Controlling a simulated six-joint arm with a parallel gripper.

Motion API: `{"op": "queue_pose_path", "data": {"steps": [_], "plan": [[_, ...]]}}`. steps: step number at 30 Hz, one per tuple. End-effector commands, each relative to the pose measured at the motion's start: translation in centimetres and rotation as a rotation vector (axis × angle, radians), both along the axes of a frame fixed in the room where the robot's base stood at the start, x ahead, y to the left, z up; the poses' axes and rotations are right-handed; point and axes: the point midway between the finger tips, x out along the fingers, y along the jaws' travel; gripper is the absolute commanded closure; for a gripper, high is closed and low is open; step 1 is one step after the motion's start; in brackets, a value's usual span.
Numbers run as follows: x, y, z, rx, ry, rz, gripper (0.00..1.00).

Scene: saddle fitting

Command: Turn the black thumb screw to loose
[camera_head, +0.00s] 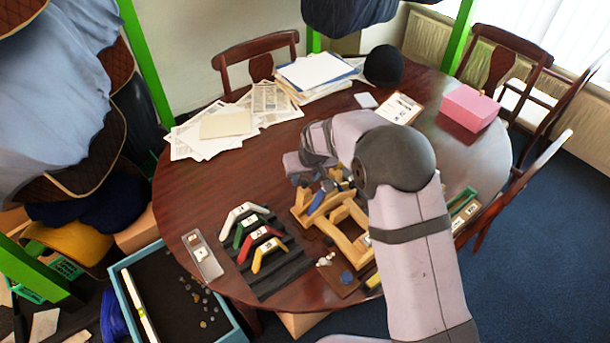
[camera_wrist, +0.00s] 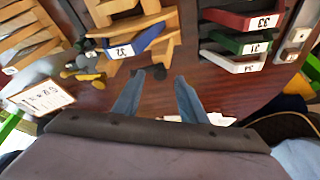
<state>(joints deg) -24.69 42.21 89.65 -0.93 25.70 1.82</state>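My gripper (camera_wrist: 158,95) is open and empty, its two grey-blue fingers spread apart in the wrist view. Small dark knob-like parts (camera_wrist: 159,72) lie just beyond the fingertips, below the wooden stand (camera_wrist: 118,25); which is the black thumb screw is unclear. Another dark knob (camera_wrist: 86,44) is at the stand's left, near yellow knobs (camera_wrist: 84,62). A blue saddle piece marked 32 (camera_wrist: 138,42) sits on the stand. In the head view the wooden stand (camera_head: 352,240) is on the table, partly hidden by my arm; my fingers are not clear there.
Several numbered saddle pieces, including a red one (camera_wrist: 245,20), rest on a dark rack (camera_head: 280,272) left of the stand. A grey tray (camera_head: 203,256) lies beside it. A card (camera_wrist: 40,97) lies at the wrist view's left. Papers (camera_head: 215,130) cover the table's far side.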

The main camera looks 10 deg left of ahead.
Motion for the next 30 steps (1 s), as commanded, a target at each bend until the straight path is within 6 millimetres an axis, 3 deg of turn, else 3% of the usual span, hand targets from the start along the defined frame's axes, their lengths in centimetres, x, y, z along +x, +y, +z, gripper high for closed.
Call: {"op": "queue_pose_path", "data": {"steps": [6,17,22,30], "plan": [[0.5,0.2,-1.2,0.0,0.0,0.0,0.62],[0.6,0.2,-1.5,0.0,-0.001,0.0,0.62],[0.6,0.2,-1.5,0.0,-0.001,0.0,1.0],[0.6,0.2,-1.6,0.0,-0.001,0.009,1.0]]}}
